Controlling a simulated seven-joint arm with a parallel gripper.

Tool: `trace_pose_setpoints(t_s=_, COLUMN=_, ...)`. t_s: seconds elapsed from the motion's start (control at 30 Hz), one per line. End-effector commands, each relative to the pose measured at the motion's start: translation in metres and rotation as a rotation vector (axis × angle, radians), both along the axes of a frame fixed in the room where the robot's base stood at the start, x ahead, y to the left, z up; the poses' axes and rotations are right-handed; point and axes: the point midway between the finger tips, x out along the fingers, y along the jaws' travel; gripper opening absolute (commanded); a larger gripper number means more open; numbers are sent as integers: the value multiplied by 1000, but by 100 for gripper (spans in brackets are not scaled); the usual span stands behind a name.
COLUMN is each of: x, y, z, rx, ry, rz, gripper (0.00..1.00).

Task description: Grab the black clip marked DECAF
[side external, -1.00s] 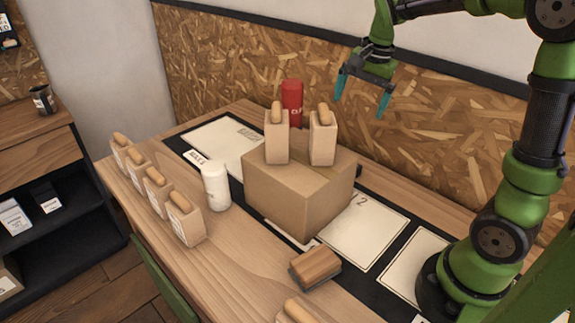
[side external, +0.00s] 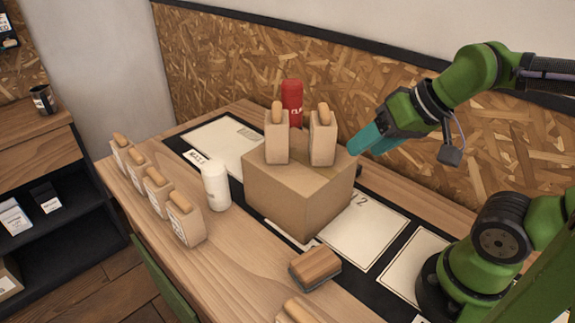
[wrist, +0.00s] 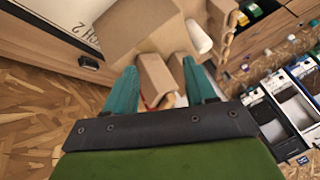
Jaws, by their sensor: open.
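A small black piece (side external: 358,170), perhaps the clip, shows just behind the right corner of the cardboard box (side external: 300,205). In the wrist view a dark piece with a pale edge (wrist: 88,62) lies on the wooden table left of the box (wrist: 125,30). I cannot read DECAF on either. My gripper (side external: 362,148) is open, its teal fingers slanting down beside the right paper bag on the box. In the wrist view my gripper (wrist: 159,66) has its fingers apart, with a paper bag (wrist: 155,78) in line between them; contact cannot be told.
Two paper bags with wooden tops, left (side external: 276,138) and right (side external: 322,140), stand on the box. A red canister (side external: 292,100) stands behind them. A white cylinder (side external: 216,186) and a wooden block brush (side external: 315,267) stand nearby. Several bags line the left edge.

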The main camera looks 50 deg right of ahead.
Motion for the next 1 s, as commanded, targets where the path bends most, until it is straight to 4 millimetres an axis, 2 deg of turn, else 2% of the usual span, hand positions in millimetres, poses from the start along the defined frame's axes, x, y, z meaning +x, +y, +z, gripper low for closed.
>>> trace_pose_setpoints(t_s=0.27, x=1, y=0, z=6, rx=1, ry=-2, rz=-2, gripper=55)
trace_pose_setpoints(t_s=0.37, x=1, y=-1, z=25, rx=1, ry=-6, rz=-3, gripper=55)
trace_pose_setpoints(t_s=0.47, x=2, y=0, z=54, rx=2, ry=-7, rz=-4, gripper=55)
trace_pose_setpoints(t_s=0.77, x=53, y=-48, z=74, rx=-159, ry=166, rz=106, gripper=55)
trace_pose_setpoints(t_s=1.0, x=105, y=-114, z=78, rx=-267, ry=354, rz=231, gripper=55)
